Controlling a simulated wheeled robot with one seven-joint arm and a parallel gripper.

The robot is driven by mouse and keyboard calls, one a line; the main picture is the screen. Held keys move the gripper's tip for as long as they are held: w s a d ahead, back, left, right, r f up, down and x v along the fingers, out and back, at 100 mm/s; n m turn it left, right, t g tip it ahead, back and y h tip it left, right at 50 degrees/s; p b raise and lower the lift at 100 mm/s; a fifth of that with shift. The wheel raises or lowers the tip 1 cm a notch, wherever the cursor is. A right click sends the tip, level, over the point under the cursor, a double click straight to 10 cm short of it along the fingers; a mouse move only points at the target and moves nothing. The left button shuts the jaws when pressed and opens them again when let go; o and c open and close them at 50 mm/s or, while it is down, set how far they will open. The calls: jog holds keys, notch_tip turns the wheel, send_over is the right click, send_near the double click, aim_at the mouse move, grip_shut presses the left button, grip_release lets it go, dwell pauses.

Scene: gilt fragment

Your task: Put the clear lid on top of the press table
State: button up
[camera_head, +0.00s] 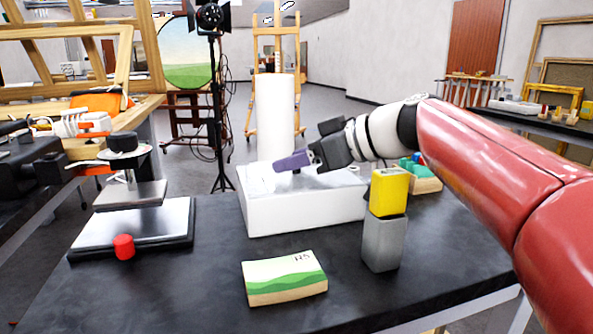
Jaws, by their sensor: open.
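The press table (170,226) is at the left of the black worktop, a broad silver plate on a dark base. A smaller silver plate (128,196) hangs above it under a black round knob, and a red knob (123,247) is at its front. A glossy, streaky surface that may be the clear lid (262,178) lies on the white box; its outline is hard to make out. My gripper (287,161), with purple fingers, reaches in from the right just above the box top. It is open, with nothing clearly between its fingers; the finger gap is hard to see.
A white cylinder (275,112) rises behind my gripper. A yellow block (389,192) on a grey block (384,241) stands right of the white box (300,214). A card-topped block (284,277) lies in front. Bare worktop shows between it and the press.

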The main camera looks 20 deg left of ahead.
jog(key=shift+a+f, duration=0.1)
jog(key=shift+a, duration=0.1)
grip_shut()
dwell(0.3)
notch_tip(320, 180, up, 20)
jog(key=p, duration=0.4)
jog(key=shift+p, duration=0.3)
